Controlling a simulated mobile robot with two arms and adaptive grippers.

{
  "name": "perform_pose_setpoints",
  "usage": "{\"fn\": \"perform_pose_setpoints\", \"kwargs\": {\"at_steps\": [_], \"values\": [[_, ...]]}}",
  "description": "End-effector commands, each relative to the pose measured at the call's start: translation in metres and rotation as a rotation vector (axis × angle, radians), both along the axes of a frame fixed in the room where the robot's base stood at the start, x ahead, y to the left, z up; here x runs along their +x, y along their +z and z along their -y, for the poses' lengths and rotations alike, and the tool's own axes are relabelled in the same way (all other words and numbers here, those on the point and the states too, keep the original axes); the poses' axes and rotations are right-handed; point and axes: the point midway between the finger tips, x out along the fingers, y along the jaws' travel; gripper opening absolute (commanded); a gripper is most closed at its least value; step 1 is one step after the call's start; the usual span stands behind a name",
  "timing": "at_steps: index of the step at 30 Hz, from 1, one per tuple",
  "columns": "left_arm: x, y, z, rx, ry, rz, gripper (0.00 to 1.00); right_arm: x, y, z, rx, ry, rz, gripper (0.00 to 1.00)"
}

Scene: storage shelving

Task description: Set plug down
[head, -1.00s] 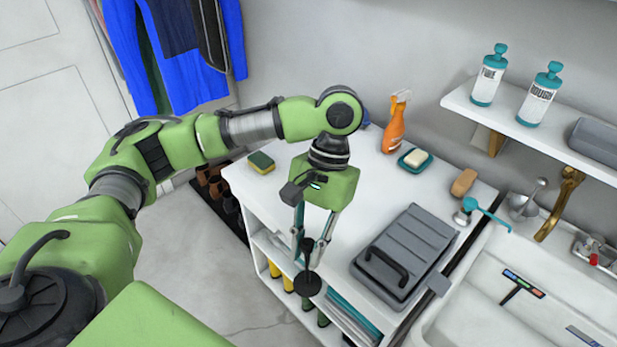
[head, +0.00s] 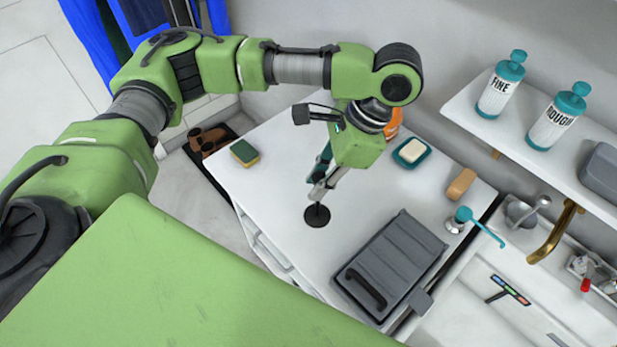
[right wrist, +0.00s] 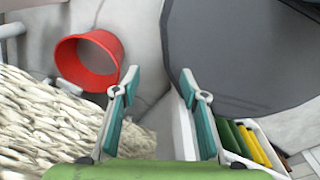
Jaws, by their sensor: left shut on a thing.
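The plug (head: 317,215) is a black disc with a short stem. In the head view it is at the white countertop (head: 280,180), left of the grey ridged case. My left gripper (head: 319,190) is shut on its stem from above, pointing down. The disc looks on or just above the counter; I cannot tell whether it touches. My right gripper (right wrist: 162,105) shows in the right wrist view with its teal fingers wide apart and nothing between them.
On the counter are a sponge (head: 244,152), a soap dish (head: 411,152), a tan block (head: 461,184) and the grey case (head: 392,264). A sink is at right. The right wrist view shows a red bucket (right wrist: 88,60) and a woven basket (right wrist: 50,125).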

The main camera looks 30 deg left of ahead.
Motion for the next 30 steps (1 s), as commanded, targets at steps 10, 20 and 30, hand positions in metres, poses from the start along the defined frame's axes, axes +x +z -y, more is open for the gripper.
{"fn": "perform_pose_setpoints", "kwargs": {"at_steps": [10, 20, 30], "values": [[0.018, 0.041, 0.012, 0.001, -0.542, -0.001, 0.0, -0.012, 0.043, -0.006, 0.007, 0.0, -0.017, 0.4], [0.042, 0.03, -0.01, -0.001, -0.623, -0.006, 0.0, -0.005, 0.048, -0.011, 0.013, 0.0, -0.007, 0.4], [0.095, -0.014, -0.064, 0.001, -0.626, -0.006, 0.0, -0.004, 0.068, -0.008, 0.009, 0.002, -0.005, 0.4]]}}
